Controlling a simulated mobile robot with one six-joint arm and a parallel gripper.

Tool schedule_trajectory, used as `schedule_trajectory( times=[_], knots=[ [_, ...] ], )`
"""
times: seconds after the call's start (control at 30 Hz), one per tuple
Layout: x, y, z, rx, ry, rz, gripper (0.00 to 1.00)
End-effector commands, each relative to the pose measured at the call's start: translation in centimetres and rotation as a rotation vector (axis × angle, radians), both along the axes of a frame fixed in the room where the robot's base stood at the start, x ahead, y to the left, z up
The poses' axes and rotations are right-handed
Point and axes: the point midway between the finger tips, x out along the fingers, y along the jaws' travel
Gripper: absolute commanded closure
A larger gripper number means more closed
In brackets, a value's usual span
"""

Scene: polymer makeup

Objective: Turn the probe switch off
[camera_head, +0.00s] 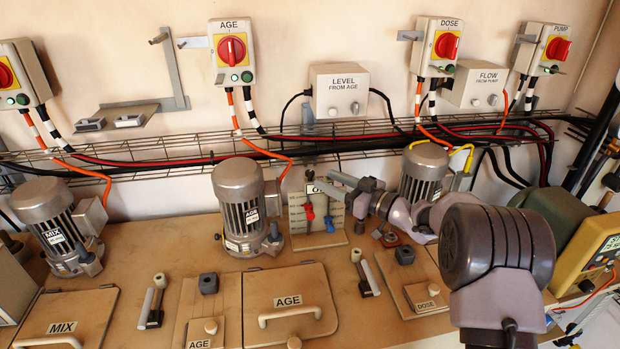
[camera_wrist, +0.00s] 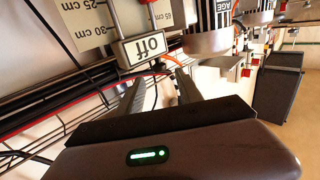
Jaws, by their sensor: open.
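A small panel (camera_head: 296,215) marked with centimetre heights stands on the bench between the AGE and DOSE motors; it shows close up in the wrist view (camera_wrist: 88,18). A red piece (camera_head: 309,212) and a blue piece (camera_head: 329,224) sit on its front. A white sign reading OFF (camera_wrist: 145,47) is at its top edge, largely covered by my gripper in the head view. I cannot make out the switch lever itself or any contact.
The AGE motor (camera_head: 238,200) stands left of the panel and the DOSE motor (camera_head: 424,172) right of it. A wire cable tray (camera_head: 150,150) with cables runs along the wall behind. Hatches with handles, including the AGE hatch (camera_head: 262,290), lie on the bench in front.

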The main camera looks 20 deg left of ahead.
Motion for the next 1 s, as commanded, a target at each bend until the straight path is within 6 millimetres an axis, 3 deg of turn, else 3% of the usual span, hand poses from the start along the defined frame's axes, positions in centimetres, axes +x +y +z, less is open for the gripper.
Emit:
schedule_trajectory(
  times=[0.1,0.3,0.67,0.9,1.0],
  knots=[
    [1.0,2.7,-0.3,0.000,-0.002,0.003,0.57],
    [2.4,5.6,-0.2,0.000,0.000,0.001,0.57],
    [2.7,6.4,0.1,0.000,0.001,0.000,0.57],
    [2.7,6.4,0.0,0.000,0.001,0.000,1.00],
    [2.7,6.4,0.0,0.000,0.001,0.000,1.00]
  ],
)
